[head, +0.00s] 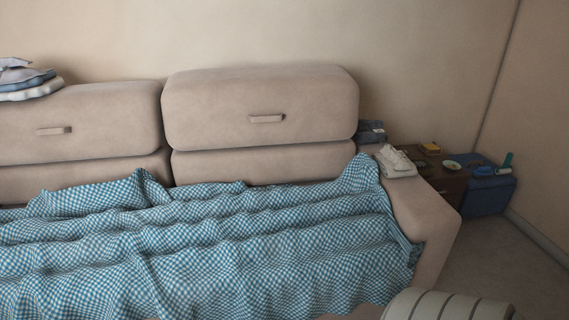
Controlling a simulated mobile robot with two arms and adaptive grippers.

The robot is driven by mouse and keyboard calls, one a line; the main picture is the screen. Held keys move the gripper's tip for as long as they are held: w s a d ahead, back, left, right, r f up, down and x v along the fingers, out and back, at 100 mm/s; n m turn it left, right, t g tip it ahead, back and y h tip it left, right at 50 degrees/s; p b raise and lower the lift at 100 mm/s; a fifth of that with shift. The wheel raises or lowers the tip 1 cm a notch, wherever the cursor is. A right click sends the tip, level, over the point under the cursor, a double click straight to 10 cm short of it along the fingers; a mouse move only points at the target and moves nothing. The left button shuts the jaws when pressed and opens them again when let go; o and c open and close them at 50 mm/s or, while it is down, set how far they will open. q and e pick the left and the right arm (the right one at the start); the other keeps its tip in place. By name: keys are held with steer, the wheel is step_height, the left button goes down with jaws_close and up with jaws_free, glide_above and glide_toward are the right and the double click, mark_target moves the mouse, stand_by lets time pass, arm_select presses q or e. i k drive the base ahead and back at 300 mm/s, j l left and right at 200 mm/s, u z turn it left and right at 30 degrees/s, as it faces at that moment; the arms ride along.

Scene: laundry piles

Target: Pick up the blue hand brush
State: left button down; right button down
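A small blue thing with a pale part (487,171) lies on the dark blue box (487,197) at the far right, beyond the sofa arm. It may be the blue hand brush, but it is too small to be sure. A teal upright piece (507,161) stands close beside it on the same box. Neither of my grippers is in view.
The beige sofa (432,215) with a blue checked cloth (230,245) fills the left and middle. A dark side table (443,180) with small items stands between sofa and box. A striped cream thing (450,306) is at the bottom right. Bare floor (500,250) shows at right.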

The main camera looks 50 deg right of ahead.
mark_target(485, 171)
steer(key=z, duration=2.9)
